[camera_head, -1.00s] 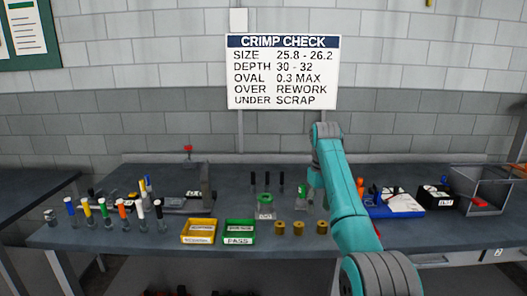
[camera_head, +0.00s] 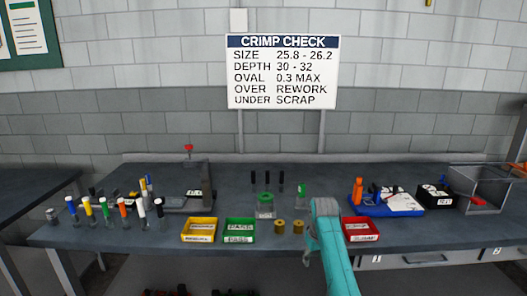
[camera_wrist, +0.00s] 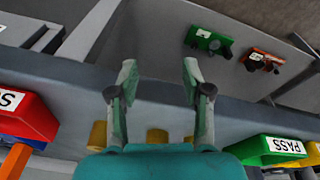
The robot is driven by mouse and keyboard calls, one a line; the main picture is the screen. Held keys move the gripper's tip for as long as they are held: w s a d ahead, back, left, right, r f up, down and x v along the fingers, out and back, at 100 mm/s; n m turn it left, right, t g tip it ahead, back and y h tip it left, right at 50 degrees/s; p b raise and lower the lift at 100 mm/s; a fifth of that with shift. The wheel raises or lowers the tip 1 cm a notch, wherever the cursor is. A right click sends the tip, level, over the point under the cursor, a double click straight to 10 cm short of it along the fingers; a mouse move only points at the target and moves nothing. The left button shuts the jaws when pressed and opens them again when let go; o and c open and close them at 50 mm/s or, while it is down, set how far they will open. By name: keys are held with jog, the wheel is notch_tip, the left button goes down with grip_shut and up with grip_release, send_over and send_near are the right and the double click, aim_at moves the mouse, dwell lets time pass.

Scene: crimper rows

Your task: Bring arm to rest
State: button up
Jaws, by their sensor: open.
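My gripper (camera_wrist: 159,68) is open in the wrist view, its two fingers apart with nothing between them. It hangs near the bench's front edge, and the brass cylinders (camera_wrist: 97,135) show behind the fingers. Two brass cylinders (camera_head: 288,227) stand just left of the arm.
Yellow tray (camera_head: 199,238), green PASS tray (camera_head: 240,239) and red tray (camera_head: 361,236) line the front of the bench (camera_head: 130,236). Coloured-handled tools (camera_head: 104,213) stand at left. Green and orange tools (camera_wrist: 208,42) lie below the edge.

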jog(key=s+f+t, duration=0.1)
jog(key=s+f, duration=0.5)
jog(key=f, duration=0.4)
jog(key=s+f+t, duration=0.2)
jog(key=s+f, duration=0.3)
jog(key=f, duration=0.6)
jog(key=s+f+m+t, duration=0.15)
jog(key=s+f, duration=0.25)
jog(key=s, duration=0.6)
jog(key=s+f+t, duration=0.2)
jog(key=s+f, duration=0.2)
jog(key=s, duration=0.7)
jog(key=s+d+r+m+t, duration=0.1)
jog(key=s+r, duration=0.3)
jog(key=s, duration=0.6)
jog(key=s+r+t, duration=0.2)
jog(key=s+r, duration=0.1)
jog(key=s, duration=0.8)
jog(key=s+r+t, duration=0.1)
jog(key=s+r, duration=0.6)
jog(key=r, duration=0.4)
jog(key=s+r+m+t, duration=0.1)
jog(key=s+r+t, duration=0.1)
jog(key=s+r, duration=0.6)
notch_tip(320, 180, up, 3)
jog(key=shift+d+r, duration=0.15)
jog(key=shift+r, duration=0.05)
